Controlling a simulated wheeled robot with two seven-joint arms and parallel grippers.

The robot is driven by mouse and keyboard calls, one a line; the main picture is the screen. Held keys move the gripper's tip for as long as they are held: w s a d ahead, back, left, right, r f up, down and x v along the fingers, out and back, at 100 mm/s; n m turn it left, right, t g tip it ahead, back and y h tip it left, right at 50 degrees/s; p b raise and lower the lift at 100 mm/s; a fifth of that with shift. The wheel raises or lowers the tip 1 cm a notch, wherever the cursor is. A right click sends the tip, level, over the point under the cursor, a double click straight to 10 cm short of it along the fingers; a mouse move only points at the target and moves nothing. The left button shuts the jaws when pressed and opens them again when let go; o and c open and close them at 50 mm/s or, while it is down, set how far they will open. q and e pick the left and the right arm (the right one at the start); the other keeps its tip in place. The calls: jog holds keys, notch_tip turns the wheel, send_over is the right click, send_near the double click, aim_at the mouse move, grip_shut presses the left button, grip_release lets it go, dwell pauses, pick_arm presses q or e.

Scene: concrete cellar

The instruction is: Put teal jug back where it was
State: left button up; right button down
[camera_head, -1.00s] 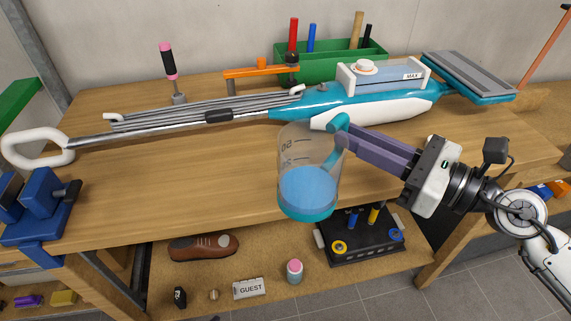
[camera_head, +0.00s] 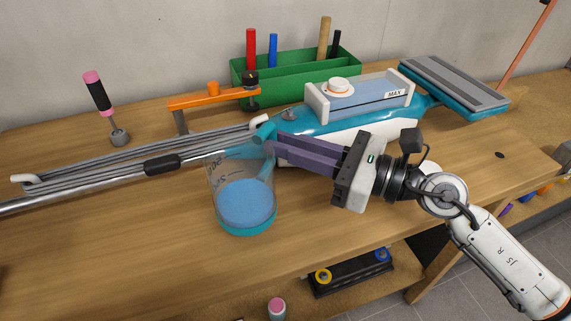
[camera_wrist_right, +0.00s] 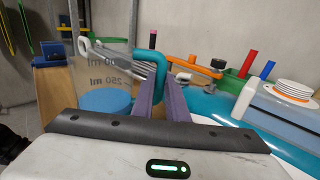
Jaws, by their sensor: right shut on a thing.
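The teal jug (camera_head: 246,205) is a clear beaker with a teal base and handle, marked in ml, holding blue liquid. It is upright over the wooden bench top, in front of the teal and white mop. I cannot tell whether its base touches the wood. My right gripper (camera_head: 272,146) is shut on the jug's handle from the right. In the right wrist view, the gripper (camera_wrist_right: 163,88) has the teal handle between its purple fingers, with the jug (camera_wrist_right: 105,95) to the left. My left gripper is not in view.
The mop (camera_head: 310,135), with its blue tank (camera_head: 360,97), lies along the bench (camera_head: 130,225). Behind it are a green tool tray (camera_head: 290,88), an orange clamp (camera_head: 215,98) and a pink-black screwdriver (camera_head: 100,100). A small dark oval (camera_head: 500,155) lies on bare wood at right. The front left is clear.

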notch_tip(320, 180, down, 3)
jog(key=shift+r+b, duration=0.15)
jog(key=shift+b, duration=0.2)
jog(key=shift+f, duration=0.35)
jog(key=c, duration=2.1)
grip_release()
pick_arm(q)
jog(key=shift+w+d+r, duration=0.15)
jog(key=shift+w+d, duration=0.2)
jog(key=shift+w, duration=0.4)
pick_arm(e)
jog(key=shift+o, duration=0.4)
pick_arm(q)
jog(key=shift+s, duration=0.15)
